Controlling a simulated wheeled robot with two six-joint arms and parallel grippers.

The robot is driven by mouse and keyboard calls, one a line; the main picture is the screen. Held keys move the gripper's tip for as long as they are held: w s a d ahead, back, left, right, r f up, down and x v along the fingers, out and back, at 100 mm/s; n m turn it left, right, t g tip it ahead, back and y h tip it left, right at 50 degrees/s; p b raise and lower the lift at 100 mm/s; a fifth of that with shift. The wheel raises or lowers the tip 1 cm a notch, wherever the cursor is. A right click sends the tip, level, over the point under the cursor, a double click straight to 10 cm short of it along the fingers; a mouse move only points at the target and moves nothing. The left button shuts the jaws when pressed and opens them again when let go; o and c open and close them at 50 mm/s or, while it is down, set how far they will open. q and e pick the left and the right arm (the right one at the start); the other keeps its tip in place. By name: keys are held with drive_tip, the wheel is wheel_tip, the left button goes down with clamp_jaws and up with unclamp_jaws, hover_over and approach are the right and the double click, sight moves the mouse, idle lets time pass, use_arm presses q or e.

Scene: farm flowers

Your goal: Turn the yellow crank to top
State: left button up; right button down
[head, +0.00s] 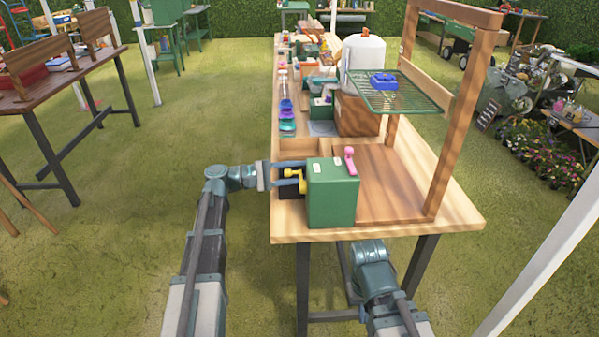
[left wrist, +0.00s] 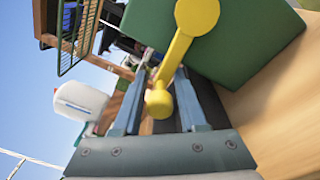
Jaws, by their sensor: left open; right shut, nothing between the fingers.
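The yellow crank (head: 292,174) sits on the left side of a green box (head: 333,195) at the near end of the wooden table. In the left wrist view, the crank's arm (left wrist: 180,45) runs from its round hub down to a round knob (left wrist: 158,104). My left gripper (head: 289,176) is open beside the box, with its fingers (left wrist: 158,100) on either side of the knob. Clear contact with the knob cannot be told. My right gripper (head: 368,252) is low at the table's front edge, away from the crank. It is shut and empty; its fingertips are hard to make out.
A wooden frame with a green wire shelf (head: 408,97) rises on the right. A white tank (head: 363,57) and several small items stand farther back. Grass (head: 130,220) left of the table is clear.

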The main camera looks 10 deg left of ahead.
use_arm(q)
clamp_jaws()
idle(1.4)
